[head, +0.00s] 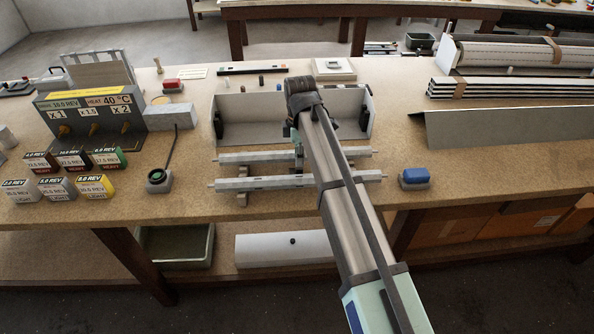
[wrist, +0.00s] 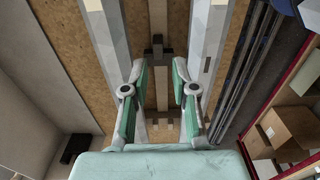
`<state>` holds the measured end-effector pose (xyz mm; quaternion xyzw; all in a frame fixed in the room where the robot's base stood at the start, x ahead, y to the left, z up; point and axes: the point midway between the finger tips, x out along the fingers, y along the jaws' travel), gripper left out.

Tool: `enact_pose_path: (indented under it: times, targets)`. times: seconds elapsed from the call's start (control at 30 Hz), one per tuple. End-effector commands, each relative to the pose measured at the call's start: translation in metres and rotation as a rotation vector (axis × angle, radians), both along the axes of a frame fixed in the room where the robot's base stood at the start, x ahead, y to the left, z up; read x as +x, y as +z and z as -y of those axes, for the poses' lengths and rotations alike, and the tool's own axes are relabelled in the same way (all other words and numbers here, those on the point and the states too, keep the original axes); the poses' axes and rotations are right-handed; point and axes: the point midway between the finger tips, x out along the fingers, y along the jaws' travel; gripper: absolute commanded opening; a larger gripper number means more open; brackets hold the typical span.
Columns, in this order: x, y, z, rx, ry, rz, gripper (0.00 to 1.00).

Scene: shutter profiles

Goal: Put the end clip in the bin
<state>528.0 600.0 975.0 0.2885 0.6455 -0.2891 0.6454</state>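My gripper (wrist: 159,65) is open, its two green-padded fingers apart with nothing visible between the tips. In the wrist view it points down between two pale profiles, with a brown wooden support (wrist: 158,90) below. I cannot surely pick out the end clip; dark pieces sit at the left end (head: 218,124) and right end (head: 364,118) of the open pale shutter box. A grey-green open bin (head: 208,263) stands on the lower shelf at left; its inside looks empty.
Two pale profiles (head: 250,184) lie across wooden supports before the shutter box. A blue-topped block (head: 414,177) sits to their right, labelled blocks (head: 95,186) and a grey control box (head: 92,115) to their left. A long angled sheet (head: 510,125) lies at right.

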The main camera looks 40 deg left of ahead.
Motion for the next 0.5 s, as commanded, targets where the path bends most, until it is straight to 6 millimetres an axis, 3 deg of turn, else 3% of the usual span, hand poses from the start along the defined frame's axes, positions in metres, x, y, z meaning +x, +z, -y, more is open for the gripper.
enact_pose_path:
  times: [0.5]
  targets:
    - [0.003,-0.033,0.001,-0.001,-0.001,-0.001,0.27]
